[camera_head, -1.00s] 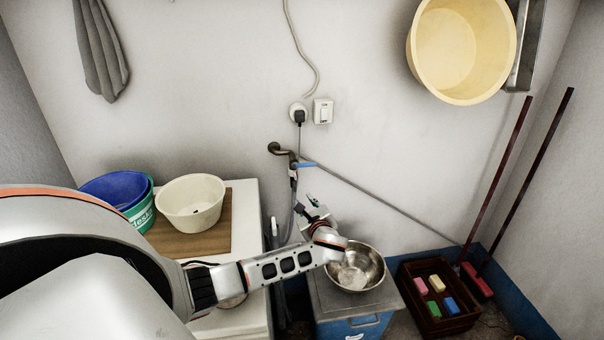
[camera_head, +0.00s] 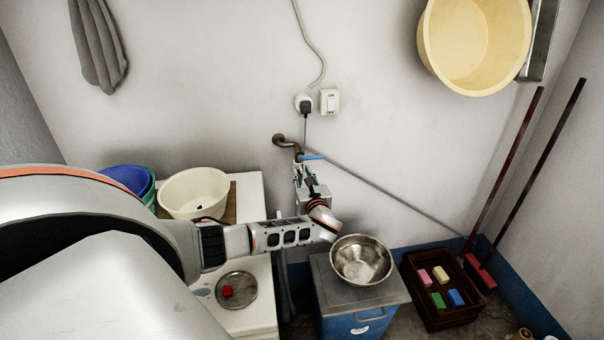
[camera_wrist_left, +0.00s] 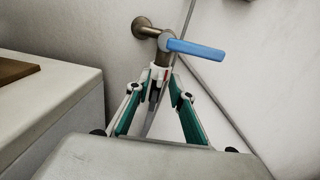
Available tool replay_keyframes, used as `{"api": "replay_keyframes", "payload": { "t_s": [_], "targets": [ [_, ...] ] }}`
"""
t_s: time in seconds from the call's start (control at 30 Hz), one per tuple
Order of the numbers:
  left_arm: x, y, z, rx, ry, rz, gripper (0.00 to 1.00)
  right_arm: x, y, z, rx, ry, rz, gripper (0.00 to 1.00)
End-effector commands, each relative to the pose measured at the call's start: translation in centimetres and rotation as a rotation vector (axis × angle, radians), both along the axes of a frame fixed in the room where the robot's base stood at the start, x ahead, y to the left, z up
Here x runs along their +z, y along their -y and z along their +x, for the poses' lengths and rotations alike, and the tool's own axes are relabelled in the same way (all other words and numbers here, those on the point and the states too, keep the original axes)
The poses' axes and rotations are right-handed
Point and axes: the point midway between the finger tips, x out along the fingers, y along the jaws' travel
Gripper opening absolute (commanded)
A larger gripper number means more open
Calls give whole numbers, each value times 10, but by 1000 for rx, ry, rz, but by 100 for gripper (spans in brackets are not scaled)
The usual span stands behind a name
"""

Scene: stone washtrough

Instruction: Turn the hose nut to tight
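The hose nut (camera_wrist_left: 158,74) is a small pale collar with a red mark, just below the brass tap (camera_wrist_left: 146,28) with its blue lever (camera_wrist_left: 195,48). The grey hose (camera_wrist_left: 152,118) hangs down from the nut. My left gripper (camera_wrist_left: 159,84) reaches the nut from the front, its teal-padded fingers on either side of it. The fingers stand apart, with the hose and wall showing between them. Whether a pad touches the nut is unclear. In the head view my left gripper (camera_head: 299,173) is small below the tap and partly hides the nut. My right gripper is out of view.
A metal bowl (camera_head: 361,261) stands on a grey-topped blue box (camera_head: 340,292) below right of the gripper. A white counter (camera_head: 250,320) with basins is at left. A crate (camera_head: 408,270) of coloured blocks is at right. A grey line slants down the wall.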

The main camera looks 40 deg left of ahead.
Motion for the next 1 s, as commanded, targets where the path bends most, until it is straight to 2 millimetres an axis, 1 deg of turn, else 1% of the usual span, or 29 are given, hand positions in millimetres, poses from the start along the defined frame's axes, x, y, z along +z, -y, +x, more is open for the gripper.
{"api": "replay_keyframes", "payload": {
  "t_s": [0.13, 0.37, 0.4, 0.47, 0.5, 0.77, 1.0],
  "targets": [
    [0, -7, 4, 1, 0, 0, 22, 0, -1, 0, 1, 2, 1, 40],
    [0, -7, 5, 0, -1, -1, 22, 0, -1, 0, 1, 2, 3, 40],
    [0, -7, 4, 1, -1, -1, 17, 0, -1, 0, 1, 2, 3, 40],
    [0, -7, 4, 1, -1, -1, 1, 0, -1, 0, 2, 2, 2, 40],
    [0, -7, 4, 1, -1, -1, 0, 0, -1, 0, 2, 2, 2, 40],
    [0, -7, 5, 3, 0, -1, 0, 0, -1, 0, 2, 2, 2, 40],
    [-2, -5, 7, 39, 1, -4, 0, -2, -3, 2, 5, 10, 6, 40]
  ]
}}
